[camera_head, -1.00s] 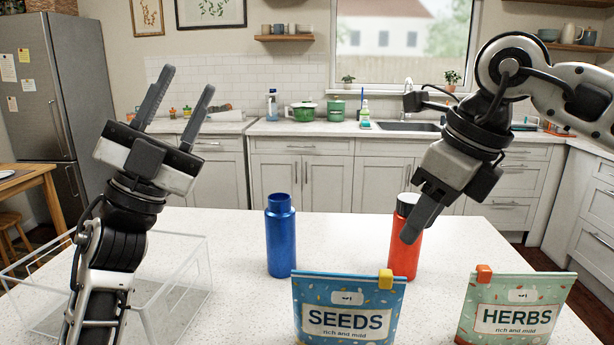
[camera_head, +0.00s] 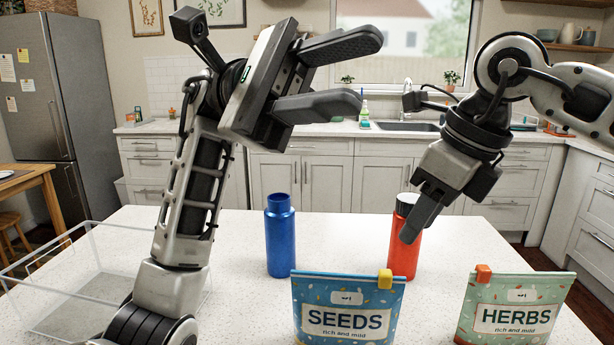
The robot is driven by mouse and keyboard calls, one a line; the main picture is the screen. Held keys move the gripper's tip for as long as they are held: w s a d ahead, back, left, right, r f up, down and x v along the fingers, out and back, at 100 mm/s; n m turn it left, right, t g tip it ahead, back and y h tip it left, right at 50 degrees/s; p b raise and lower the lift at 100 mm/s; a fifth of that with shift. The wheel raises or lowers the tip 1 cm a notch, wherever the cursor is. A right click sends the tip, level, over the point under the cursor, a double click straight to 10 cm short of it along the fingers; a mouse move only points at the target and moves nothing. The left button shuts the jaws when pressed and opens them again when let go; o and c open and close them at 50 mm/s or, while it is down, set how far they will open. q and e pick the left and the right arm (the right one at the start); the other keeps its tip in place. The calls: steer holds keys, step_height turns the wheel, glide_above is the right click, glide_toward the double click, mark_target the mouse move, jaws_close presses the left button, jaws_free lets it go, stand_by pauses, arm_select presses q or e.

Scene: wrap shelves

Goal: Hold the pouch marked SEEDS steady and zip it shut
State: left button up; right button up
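The blue pouch marked SEEDS (camera_head: 347,322) stands upright at the front middle of the counter, its lower part cut off by the frame. Its yellow zip slider (camera_head: 385,279) sits near the right end of the top edge. My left gripper (camera_head: 368,72) is open and empty, raised high above and behind the pouch, fingers pointing right. My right gripper (camera_head: 408,238) hangs above the counter, pointing down, in front of the red bottle and up from the pouch's right corner. Its fingers overlap from this side, so their gap is unclear.
A green pouch marked HERBS (camera_head: 515,318) with an orange slider stands at the right. A blue bottle (camera_head: 280,240) and a red bottle (camera_head: 405,258) with a black cap stand behind the SEEDS pouch. A clear open bin (camera_head: 60,268) is at the left.

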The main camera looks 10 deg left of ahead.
arm_select(q)
steer(key=w+d+f+n+t+y, duration=0.25)
steer(key=w+f+n+t, duration=0.2)
steer(key=n, duration=0.35)
steer(key=n+t+y, duration=0.7)
steer(key=n+y, duration=0.4)
steer(key=y, duration=0.3)
glide_toward(307, 280)
step_height(307, 280, down, 10)
steer(key=shift+a+r, duration=0.1)
steer(key=shift+a, duration=0.1)
